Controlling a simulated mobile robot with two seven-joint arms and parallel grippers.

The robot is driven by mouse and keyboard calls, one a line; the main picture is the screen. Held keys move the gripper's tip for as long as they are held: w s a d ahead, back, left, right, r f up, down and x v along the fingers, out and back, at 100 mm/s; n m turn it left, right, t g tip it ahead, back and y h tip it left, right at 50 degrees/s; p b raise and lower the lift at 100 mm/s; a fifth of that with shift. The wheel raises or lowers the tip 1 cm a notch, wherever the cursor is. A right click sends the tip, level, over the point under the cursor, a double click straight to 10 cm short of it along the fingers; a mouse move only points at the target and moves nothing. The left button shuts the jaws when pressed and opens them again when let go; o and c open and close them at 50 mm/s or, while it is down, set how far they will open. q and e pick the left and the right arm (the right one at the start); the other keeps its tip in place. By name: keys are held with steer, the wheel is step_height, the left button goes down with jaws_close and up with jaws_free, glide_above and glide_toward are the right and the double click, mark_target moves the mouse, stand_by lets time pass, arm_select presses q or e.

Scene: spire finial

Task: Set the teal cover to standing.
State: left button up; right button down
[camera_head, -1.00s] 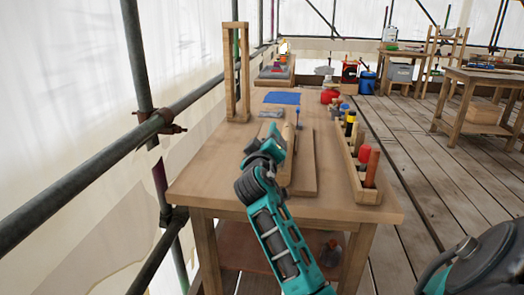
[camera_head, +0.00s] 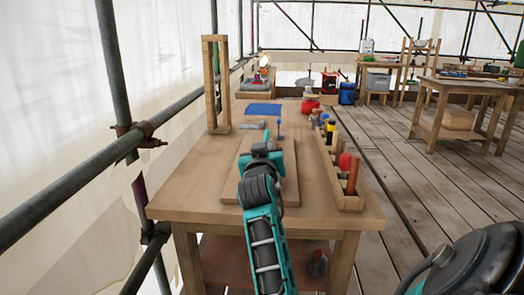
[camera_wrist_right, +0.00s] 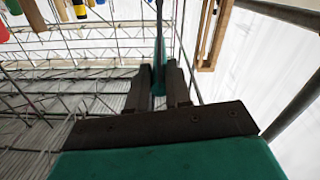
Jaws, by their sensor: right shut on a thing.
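My right arm reaches up the middle of the head view over the wooden table (camera_head: 200,180). Its gripper is mostly hidden there behind its own wrist, above a flat wooden board (camera_head: 291,180). The cover cannot be made out clearly in the head view. My left gripper is not in view.
A wooden trough (camera_head: 329,165) with several coloured containers lines the table's right side. An upright wooden frame (camera_head: 209,85) stands at the far left. A blue sheet (camera_head: 263,110) and a red container (camera_head: 309,104) lie farther back. Scaffold pipes (camera_head: 130,143) run along the left.

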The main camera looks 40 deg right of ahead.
steer(key=shift+s+d+r, duration=0.15)
steer(key=c, duration=1.2)
jaws_free()
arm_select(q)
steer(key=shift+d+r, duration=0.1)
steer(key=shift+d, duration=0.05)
arm_select(e)
steer(key=shift+o, duration=0.7)
